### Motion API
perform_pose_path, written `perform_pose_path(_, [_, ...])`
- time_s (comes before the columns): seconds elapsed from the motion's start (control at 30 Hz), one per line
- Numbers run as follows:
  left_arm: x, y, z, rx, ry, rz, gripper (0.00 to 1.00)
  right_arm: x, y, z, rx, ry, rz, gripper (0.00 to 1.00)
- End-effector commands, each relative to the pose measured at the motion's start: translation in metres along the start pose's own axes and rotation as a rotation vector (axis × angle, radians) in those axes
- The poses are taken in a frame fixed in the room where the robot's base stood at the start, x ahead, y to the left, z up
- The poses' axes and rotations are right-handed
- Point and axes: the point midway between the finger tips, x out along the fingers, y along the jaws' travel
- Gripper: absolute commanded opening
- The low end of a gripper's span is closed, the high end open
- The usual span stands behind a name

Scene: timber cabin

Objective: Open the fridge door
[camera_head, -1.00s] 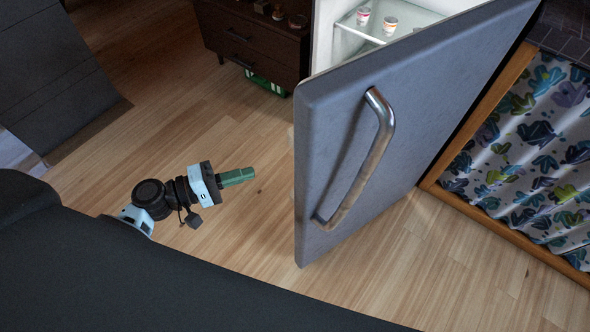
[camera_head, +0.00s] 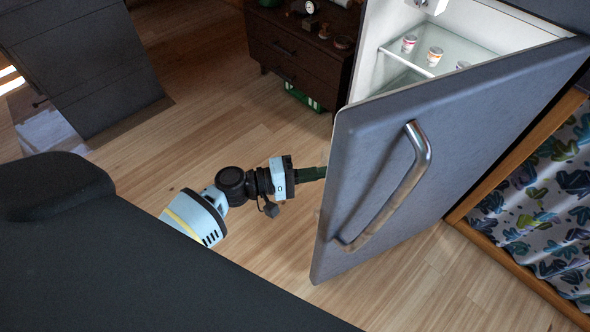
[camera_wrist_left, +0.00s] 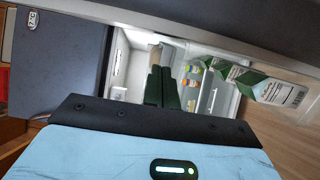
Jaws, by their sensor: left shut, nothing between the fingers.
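The grey fridge door (camera_head: 400,170) stands ajar in the head view, with a curved metal handle (camera_head: 415,185) on its outer face. Behind it the lit white fridge interior (camera_head: 375,40) shows, with a glass shelf and small cups (camera_head: 434,56). My left gripper (camera_head: 312,174) has green fingers and reaches the door's free edge from the left, its tips partly hidden behind that edge. In the left wrist view the fingers (camera_wrist_left: 162,87) are together and empty, pointing at the fridge interior. I cannot tell whether they touch the door. My right gripper is not in view.
A dark wooden drawer cabinet (camera_head: 300,50) stands left of the fridge, with a green object (camera_head: 300,97) on the floor below it. A patterned curtain (camera_head: 540,200) hangs at the right. The wooden floor (camera_head: 160,150) left of the door is clear.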

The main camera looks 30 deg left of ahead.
Motion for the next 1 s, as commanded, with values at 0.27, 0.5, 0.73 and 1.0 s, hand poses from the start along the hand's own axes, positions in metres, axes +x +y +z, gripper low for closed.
perform_pose_path(0.27, [0.006, 0.001, 0.034, -0.001, -0.001, 0.001, 0.0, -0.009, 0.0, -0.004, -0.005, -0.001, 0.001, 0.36])
perform_pose_path(0.5, [0.007, -0.001, 0.039, -0.002, 0.0, 0.0, 0.0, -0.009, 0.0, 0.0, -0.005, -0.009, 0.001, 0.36])
perform_pose_path(0.73, [0.007, -0.001, 0.04, -0.002, 0.0, 0.0, 0.0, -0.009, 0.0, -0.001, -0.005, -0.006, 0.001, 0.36])
perform_pose_path(1.0, [0.02, -0.005, 0.092, -0.01, 0.06, 0.0, 0.0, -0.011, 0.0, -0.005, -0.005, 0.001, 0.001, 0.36])
